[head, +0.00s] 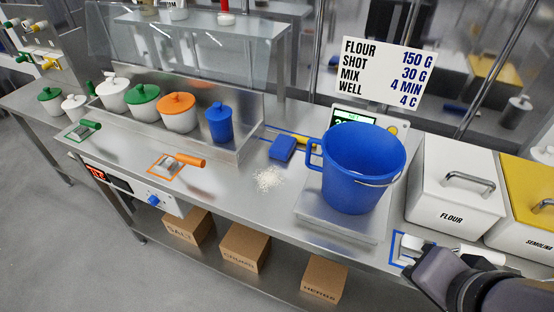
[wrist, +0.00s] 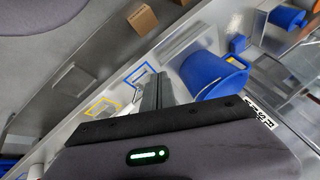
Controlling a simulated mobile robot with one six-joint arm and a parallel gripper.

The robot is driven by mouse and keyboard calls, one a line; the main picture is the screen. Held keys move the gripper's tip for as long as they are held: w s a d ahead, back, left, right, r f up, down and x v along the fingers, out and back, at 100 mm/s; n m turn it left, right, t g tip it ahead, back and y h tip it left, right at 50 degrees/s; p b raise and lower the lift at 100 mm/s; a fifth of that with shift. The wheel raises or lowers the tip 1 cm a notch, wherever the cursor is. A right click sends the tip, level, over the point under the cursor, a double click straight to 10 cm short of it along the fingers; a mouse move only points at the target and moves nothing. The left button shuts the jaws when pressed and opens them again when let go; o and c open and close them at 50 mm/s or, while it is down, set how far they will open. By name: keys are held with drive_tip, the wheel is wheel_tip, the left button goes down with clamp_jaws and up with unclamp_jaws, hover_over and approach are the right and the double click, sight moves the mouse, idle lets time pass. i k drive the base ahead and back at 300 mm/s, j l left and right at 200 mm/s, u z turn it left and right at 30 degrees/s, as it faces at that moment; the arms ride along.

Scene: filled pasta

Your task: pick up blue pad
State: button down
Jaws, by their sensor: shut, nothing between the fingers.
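The blue pad (head: 282,148) lies flat on the steel counter, left of the big blue bucket (head: 362,170) and behind a small spill of white powder. It also shows in the wrist view as a small blue block (wrist: 238,44) beyond the bucket. My gripper (head: 410,246) is at the lower right of the head view, to the right of the bucket and well away from the pad. In the wrist view its fingers (wrist: 160,84) are together and empty, near a blue outlined square.
The bucket stands on a scale (head: 330,217) between my gripper and the pad. A flour bin (head: 455,190) and a yellow-lidded bin (head: 528,200) stand at the right. A blue container (head: 219,124) and several lidded pots stand at the left. White powder (head: 268,179) lies before the pad.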

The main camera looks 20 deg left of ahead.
sight(283, 147)
drive_tip(key=i+j, duration=0.1)
drive_tip(key=j, duration=0.3)
drive_tip(key=i+j, duration=0.1)
drive_tip(key=j, duration=0.35)
drive_tip(key=i+j, duration=0.15)
drive_tip(key=j, duration=0.25)
drive_tip(key=i+j, duration=0.1)
drive_tip(key=j, duration=0.35)
drive_tip(key=i+j, duration=0.1)
drive_tip(key=j, duration=0.3)
